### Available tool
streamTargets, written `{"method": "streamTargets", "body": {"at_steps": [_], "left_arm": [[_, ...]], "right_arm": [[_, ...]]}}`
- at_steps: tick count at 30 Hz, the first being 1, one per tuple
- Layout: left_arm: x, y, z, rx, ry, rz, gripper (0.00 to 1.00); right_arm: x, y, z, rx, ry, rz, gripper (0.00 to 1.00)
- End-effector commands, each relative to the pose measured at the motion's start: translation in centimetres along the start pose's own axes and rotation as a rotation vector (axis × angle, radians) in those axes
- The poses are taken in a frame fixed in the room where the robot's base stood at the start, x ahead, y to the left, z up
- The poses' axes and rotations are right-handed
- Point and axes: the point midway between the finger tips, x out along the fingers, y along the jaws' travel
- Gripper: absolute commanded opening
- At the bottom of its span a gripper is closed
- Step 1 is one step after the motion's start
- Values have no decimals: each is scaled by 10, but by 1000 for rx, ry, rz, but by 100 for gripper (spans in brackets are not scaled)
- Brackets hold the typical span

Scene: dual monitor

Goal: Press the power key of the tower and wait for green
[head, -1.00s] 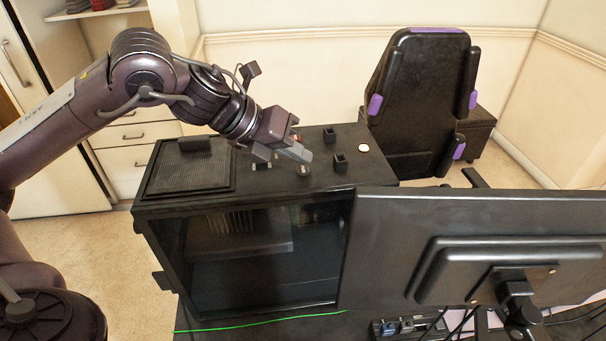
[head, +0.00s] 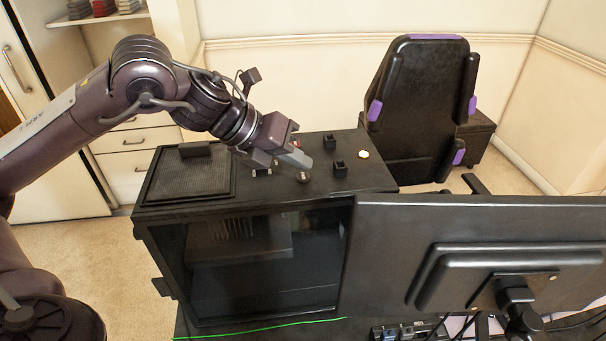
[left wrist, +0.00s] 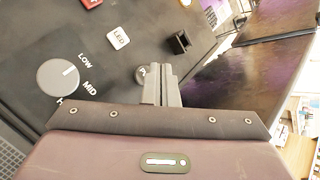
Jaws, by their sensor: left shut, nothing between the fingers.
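The black tower (head: 190,207) stands with its top panel facing up and a glass side toward me. My left gripper (head: 300,160) is shut and empty, low over the top panel. In the left wrist view my shut fingers (left wrist: 163,86) are right beside a round grey power key (left wrist: 140,74), marked with a P and partly hidden by them. I cannot tell whether they touch it. A round light (head: 363,154) on the panel glows whitish with an orange rim, not green. My right gripper is not in view.
The wrist view also shows a grey dial (left wrist: 58,77) marked LOW and MID, a white LED key (left wrist: 118,37), a red key (left wrist: 91,3) and a black square piece (left wrist: 181,42). A monitor (head: 385,240) stands close at the right front. A chair (head: 415,100) is behind.

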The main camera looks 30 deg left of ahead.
Motion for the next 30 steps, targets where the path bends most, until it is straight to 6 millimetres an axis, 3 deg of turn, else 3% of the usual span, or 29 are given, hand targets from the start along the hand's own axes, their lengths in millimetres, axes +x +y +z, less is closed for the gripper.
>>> {"method": "streamTargets", "body": {"at_steps": [30], "left_arm": [[5, 4, -4, 0, 0, 0, 0]], "right_arm": [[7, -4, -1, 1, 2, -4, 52]]}}
